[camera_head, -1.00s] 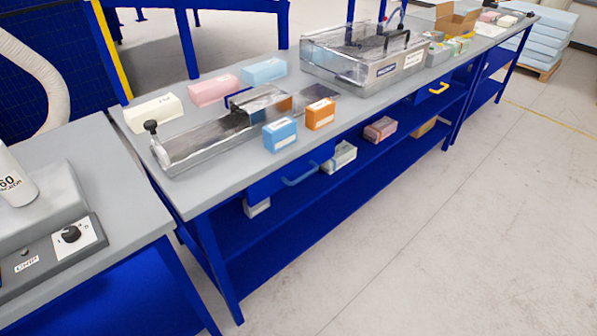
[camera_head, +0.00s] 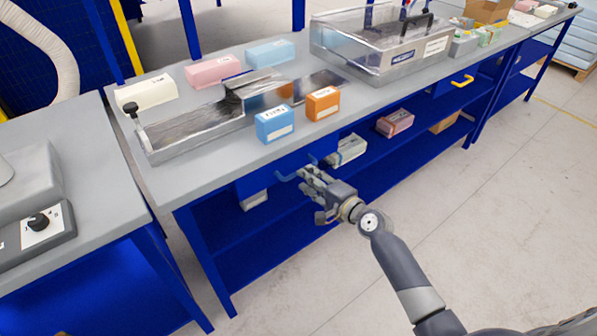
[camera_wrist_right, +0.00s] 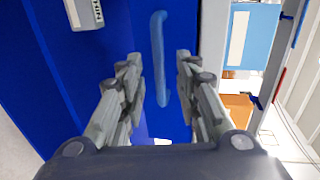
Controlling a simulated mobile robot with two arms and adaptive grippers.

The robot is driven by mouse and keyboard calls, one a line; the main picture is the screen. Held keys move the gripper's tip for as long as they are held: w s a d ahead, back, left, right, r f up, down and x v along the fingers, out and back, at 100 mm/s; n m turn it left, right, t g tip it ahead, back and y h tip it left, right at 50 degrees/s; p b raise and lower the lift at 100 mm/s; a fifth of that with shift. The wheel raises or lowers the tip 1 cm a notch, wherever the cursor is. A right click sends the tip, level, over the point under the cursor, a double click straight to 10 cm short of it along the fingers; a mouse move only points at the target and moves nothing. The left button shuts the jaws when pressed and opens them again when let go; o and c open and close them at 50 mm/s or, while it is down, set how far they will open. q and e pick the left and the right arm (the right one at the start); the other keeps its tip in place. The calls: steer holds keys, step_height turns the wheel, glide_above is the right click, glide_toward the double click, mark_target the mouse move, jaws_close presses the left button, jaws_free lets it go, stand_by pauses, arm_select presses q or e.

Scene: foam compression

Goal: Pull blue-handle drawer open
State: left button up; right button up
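The blue drawer (camera_head: 250,187) is under the front edge of the grey workbench top. Its blue handle (camera_head: 284,177) shows just left of my right gripper's fingers. My right gripper (camera_head: 308,174) is in front of the drawer, with its fingers pointing at the handle. In the right wrist view the blue handle (camera_wrist_right: 159,60) stands between the two fingers (camera_wrist_right: 160,75), which are spread apart and do not visibly press on it. The drawer looks closed, though the gripper hides part of its front. My left gripper is not in view.
A blue box (camera_head: 275,124) and an orange box (camera_head: 323,103) stand on the bench above the drawer. A yellow-handled drawer (camera_head: 462,81) is further right. The lower shelf (camera_head: 330,185) holds several small boxes. The floor in front (camera_head: 520,200) is clear.

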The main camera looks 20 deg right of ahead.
steer(key=shift+b+x, duration=0.35)
steer(key=shift+x, duration=2.4)
steer(key=shift+d, duration=0.1)
jaws_close()
